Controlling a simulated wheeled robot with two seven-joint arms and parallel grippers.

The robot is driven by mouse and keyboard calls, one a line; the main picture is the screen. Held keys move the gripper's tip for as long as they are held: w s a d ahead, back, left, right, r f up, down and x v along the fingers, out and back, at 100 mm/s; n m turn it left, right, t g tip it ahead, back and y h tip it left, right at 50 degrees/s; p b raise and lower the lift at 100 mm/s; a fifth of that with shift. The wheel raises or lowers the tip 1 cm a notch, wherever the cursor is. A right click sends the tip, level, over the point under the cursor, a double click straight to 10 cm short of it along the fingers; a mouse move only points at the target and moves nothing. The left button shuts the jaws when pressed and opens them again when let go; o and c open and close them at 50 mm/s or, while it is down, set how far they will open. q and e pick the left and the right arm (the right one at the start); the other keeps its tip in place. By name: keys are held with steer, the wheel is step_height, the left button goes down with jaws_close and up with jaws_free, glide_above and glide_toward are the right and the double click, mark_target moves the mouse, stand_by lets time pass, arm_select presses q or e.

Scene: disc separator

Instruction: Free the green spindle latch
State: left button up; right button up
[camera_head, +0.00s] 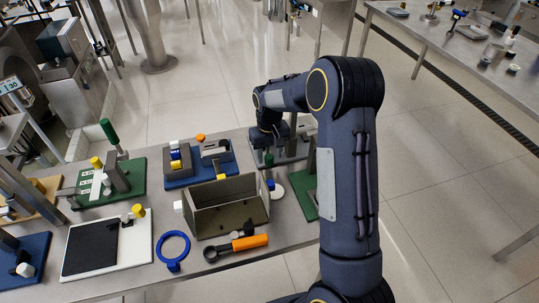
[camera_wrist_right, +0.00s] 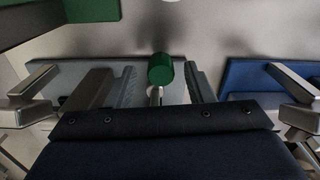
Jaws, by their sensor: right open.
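The green spindle latch knob (camera_wrist_right: 160,68) is a rounded green piece on a short pale stem in the right wrist view. Grey blocks stand on both sides of it. My right gripper (camera_wrist_right: 160,96) is open, its metal fingers wide apart to the left and right of the knob, touching nothing that I can make out. In the head view my right gripper (camera_head: 267,147) points down over a grey fixture (camera_head: 292,150) at the back of the table. A small green spot (camera_head: 269,159), likely the knob, shows just below it. My left gripper is not in view.
A blue board (camera_head: 200,176) with blocks stands left of the fixture. A grey open box (camera_head: 226,222), an orange-handled tool (camera_head: 250,242) and a blue ring (camera_head: 172,247) lie nearer. Green boards stand left (camera_head: 95,197) and right (camera_head: 303,200). My right arm hides the table's right part.

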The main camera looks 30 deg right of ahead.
steer(key=shift+f, duration=0.85)
steer(key=c, duration=1)
